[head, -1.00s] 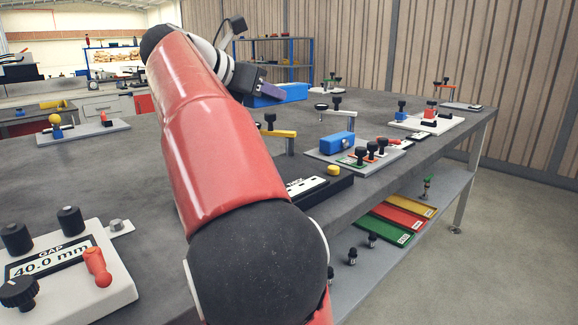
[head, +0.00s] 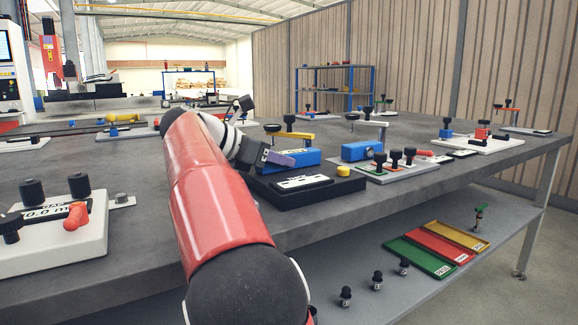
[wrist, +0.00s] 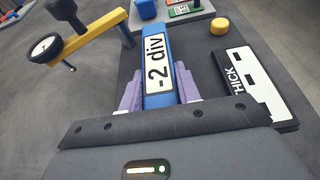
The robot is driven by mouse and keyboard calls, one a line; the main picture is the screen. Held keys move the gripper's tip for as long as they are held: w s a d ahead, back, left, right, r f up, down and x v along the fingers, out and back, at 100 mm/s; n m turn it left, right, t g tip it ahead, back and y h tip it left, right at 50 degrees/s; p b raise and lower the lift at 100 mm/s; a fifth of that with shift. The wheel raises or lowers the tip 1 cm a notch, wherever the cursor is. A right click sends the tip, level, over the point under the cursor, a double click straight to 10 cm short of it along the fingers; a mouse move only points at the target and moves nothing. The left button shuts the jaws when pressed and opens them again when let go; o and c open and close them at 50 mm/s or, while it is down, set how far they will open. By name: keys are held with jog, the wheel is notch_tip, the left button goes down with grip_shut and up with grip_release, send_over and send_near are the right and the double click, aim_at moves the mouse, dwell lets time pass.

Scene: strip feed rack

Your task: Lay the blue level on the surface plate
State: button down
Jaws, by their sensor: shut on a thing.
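The blue level (wrist: 157,70) carries a white "-2 div" label in the wrist view. My gripper (wrist: 160,98) is shut on it, with one purple finger along each long side. In the head view the level (head: 305,156) extends right from my gripper (head: 277,157), over the back part of the black surface plate (head: 346,184). In the wrist view the dark plate (wrist: 207,72) shows beside and below the level. I cannot tell whether the level touches the plate; its underside is hidden.
A white "THICK" card (wrist: 252,88) and a yellow button (wrist: 219,25) are right of the level. A dial gauge on a yellow arm (wrist: 95,36) stands close on the left. Beyond is a grey fixture with a blue block (head: 357,151) and black knobs (head: 395,158).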

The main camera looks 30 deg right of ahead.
jog(key=shift+a+r, duration=0.1)
jog(key=c, duration=1)
grip_release()
jog(key=shift+r, duration=0.1)
jog(key=p+v, duration=0.2)
jog(key=v, duration=1)
